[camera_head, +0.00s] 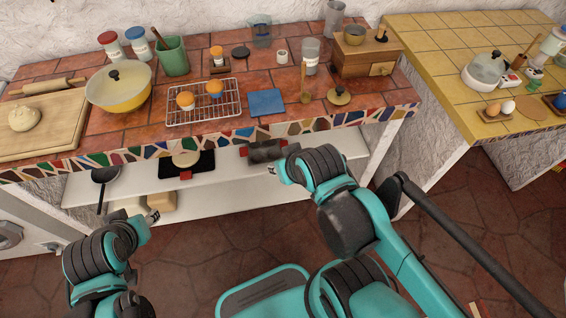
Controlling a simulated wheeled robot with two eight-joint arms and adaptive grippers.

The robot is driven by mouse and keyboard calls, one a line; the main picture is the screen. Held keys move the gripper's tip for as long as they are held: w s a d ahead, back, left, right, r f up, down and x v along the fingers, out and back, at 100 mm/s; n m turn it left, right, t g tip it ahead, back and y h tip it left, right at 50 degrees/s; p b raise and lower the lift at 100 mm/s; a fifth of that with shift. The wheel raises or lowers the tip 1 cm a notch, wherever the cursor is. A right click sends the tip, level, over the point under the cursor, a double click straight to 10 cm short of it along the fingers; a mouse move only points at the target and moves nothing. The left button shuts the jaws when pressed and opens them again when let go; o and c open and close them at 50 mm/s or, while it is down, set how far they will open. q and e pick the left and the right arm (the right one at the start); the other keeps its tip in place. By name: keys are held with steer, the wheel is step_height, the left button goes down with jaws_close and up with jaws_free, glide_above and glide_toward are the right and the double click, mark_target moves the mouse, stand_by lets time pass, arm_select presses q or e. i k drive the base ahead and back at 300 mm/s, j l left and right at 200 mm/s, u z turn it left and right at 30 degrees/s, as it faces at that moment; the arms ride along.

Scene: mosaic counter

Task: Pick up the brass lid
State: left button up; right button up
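A small round brass lid (339,96) with a dark knob lies on the red tiled counter (225,100), near its mosaic front edge, in front of the wooden box (350,68). My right gripper (272,168) is in front of the counter, left of the lid and below it in the picture, apart from it. My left gripper (154,216) is farther left and lower, in front of the white shelf. Both grippers look very small here, and I cannot see whether their fingers are apart. Nothing shows in either one.
A wooden spoon (304,90) and a blue cloth (266,102) lie left of the lid. A wire rack (204,104), a lidded yellow pot (120,92) and a dough board (60,125) stand farther left. A yellow tiled counter (445,65) stands at right.

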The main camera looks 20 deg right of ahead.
mark_target(338, 96)
steer(key=z, duration=1.35)
